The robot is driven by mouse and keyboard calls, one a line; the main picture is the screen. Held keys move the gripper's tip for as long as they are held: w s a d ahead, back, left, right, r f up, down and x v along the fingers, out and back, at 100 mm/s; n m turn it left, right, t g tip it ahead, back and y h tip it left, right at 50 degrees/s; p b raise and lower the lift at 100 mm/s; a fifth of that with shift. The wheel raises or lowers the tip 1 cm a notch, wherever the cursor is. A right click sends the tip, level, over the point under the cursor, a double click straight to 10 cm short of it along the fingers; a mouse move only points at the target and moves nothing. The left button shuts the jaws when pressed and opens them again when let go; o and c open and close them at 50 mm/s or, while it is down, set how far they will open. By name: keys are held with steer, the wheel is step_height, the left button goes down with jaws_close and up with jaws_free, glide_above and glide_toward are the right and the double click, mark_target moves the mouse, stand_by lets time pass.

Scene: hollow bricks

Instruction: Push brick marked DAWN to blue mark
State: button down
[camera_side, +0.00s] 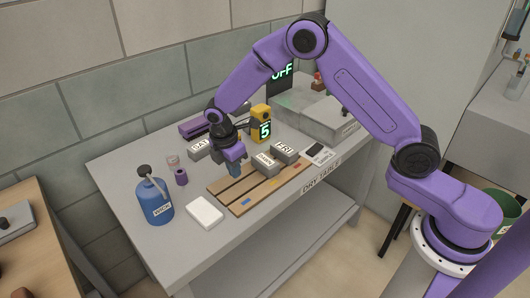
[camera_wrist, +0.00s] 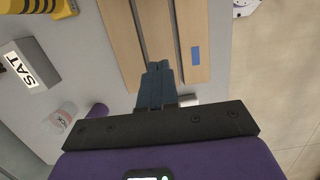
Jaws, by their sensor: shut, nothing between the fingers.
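The grey brick marked DAWN (camera_side: 266,165) stands on the slatted wooden board (camera_side: 232,205), against or close beside the brick marked FRI (camera_side: 285,153). The blue mark (camera_side: 246,202) is on the board's front slat, toward its left end; it also shows in the wrist view (camera_wrist: 196,56). My gripper (camera_side: 236,172) is shut and empty, pointing down over the left part of the board, left of the DAWN brick. In the wrist view its fingertips (camera_wrist: 160,68) are together over the slats, left of the blue mark. The DAWN brick is not visible in the wrist view.
The brick marked SAT (camera_side: 199,147) stands behind the board. A yellow device (camera_side: 262,122) is at the back. A blue bottle (camera_side: 155,202), purple cylinder (camera_side: 181,177) and white block (camera_side: 205,213) stand left. A dark-faced device (camera_side: 318,153) lies right. The board's front left is clear.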

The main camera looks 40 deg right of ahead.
mark_target(266, 161)
steer(key=shift+w+d+f, duration=0.3)
steer(key=shift+d, duration=0.05)
steer(key=d, duration=0.7)
steer(key=d+f, duration=0.1)
steer(key=d, duration=0.3)
steer(key=shift+s+d, duration=0.1)
steer(key=shift+d, duration=0.2)
steer(key=shift+f, duration=0.35)
